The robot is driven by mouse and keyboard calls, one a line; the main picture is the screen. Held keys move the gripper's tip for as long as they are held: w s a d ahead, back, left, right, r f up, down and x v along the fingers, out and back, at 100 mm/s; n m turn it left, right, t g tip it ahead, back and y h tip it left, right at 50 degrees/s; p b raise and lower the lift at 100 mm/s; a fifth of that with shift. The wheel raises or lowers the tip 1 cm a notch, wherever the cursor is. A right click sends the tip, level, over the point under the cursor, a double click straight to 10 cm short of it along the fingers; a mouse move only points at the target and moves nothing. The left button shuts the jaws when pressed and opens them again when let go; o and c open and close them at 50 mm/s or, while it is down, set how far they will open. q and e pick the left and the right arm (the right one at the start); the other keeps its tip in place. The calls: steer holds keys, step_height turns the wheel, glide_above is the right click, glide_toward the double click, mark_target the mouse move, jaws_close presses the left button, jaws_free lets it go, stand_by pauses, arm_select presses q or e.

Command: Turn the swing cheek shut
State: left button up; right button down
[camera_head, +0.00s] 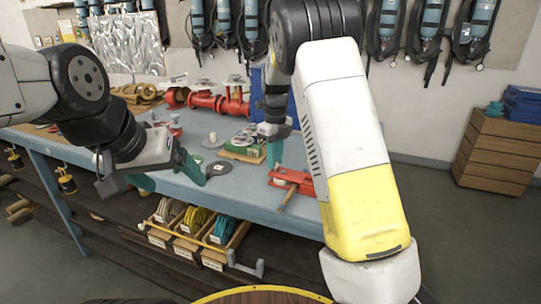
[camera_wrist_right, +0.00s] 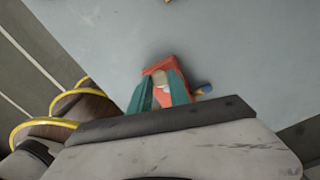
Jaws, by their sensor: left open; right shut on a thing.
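The red piece (camera_head: 293,178) with the swing cheek lies on the blue-grey bench near its front edge, with a tan rod-like part (camera_head: 287,198) pointing toward the front. My right gripper (camera_head: 273,153) points down at its back left side. In the right wrist view the green fingertips (camera_wrist_right: 160,90) close around a part of the red piece (camera_wrist_right: 160,68), with a pale rounded bit between them. The cheek's exact angle is hidden by the fingers. My left gripper (camera_head: 168,176) is open and empty, at the bench's front edge, left of the red piece.
Red pipe valves (camera_head: 205,101) stand along the back of the bench (camera_head: 240,186). Bins with coiled ropes (camera_head: 190,235) sit below the front edge.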

stand_by(0.3)
steer(key=c, duration=1.2)
jaws_free()
step_height(320, 180, up, 7)
steer(key=shift+f, duration=0.2)
steer(key=shift+r, duration=0.6)
